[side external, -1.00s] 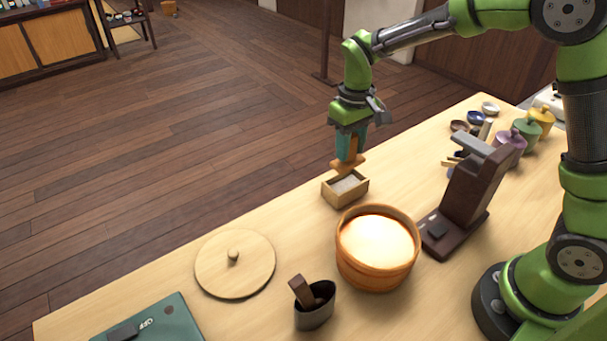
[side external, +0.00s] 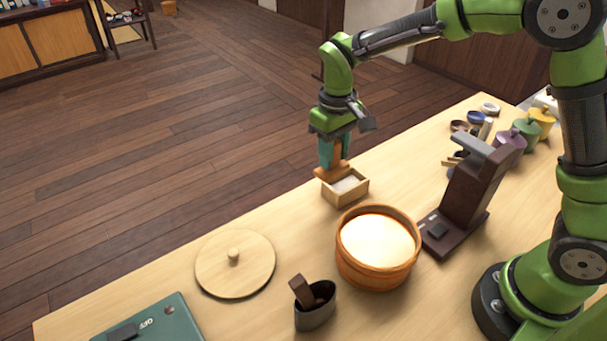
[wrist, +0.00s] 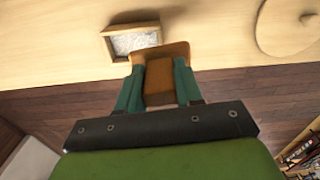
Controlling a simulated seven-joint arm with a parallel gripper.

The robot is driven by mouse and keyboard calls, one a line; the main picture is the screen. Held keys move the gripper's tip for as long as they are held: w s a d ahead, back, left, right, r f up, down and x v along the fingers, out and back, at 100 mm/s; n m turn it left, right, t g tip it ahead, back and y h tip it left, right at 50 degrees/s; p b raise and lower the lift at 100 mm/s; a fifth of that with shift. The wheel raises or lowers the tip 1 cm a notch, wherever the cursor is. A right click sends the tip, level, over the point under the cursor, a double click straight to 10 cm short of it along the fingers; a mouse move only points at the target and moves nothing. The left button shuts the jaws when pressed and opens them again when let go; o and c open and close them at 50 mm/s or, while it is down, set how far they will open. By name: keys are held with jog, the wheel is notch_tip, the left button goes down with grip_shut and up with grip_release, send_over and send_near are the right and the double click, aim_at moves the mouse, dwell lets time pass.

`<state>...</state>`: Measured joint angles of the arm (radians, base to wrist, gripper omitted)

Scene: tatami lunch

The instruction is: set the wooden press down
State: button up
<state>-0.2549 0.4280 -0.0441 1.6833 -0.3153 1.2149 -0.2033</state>
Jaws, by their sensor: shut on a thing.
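The wooden press (side external: 333,171) is orange-brown, with a flat plate at its lower end. My gripper (side external: 333,157) is shut on its handle and holds it upright, beside the left, outer side of a small wooden box (side external: 349,198) with white contents. In the wrist view the press (wrist: 163,73) sits between the two teal fingers (wrist: 158,85), and its plate overlaps a corner of the box (wrist: 131,41). I cannot tell whether the press touches the box. The press appears near the table's far edge, partly over the floor in the wrist view.
A round wooden tub of rice (side external: 370,272) stands in front of the box. A round lid (side external: 236,277) lies to the left on the table (side external: 130,285), near a dark oval holder (side external: 315,313). A dark brown stand (side external: 471,190) is to the right. Bare table lies between lid and box.

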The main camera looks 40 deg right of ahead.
jog(key=a, duration=0.9)
jog(key=shift+r+m, duration=0.2)
jog(key=shift+m, duration=0.1)
jog(key=shift+o, duration=0.2)
notch_tip(320, 180, down, 10)
jog(key=shift+w+r, duration=0.1)
jog(key=shift+r, duration=0.05)
jog(key=o, duration=1)
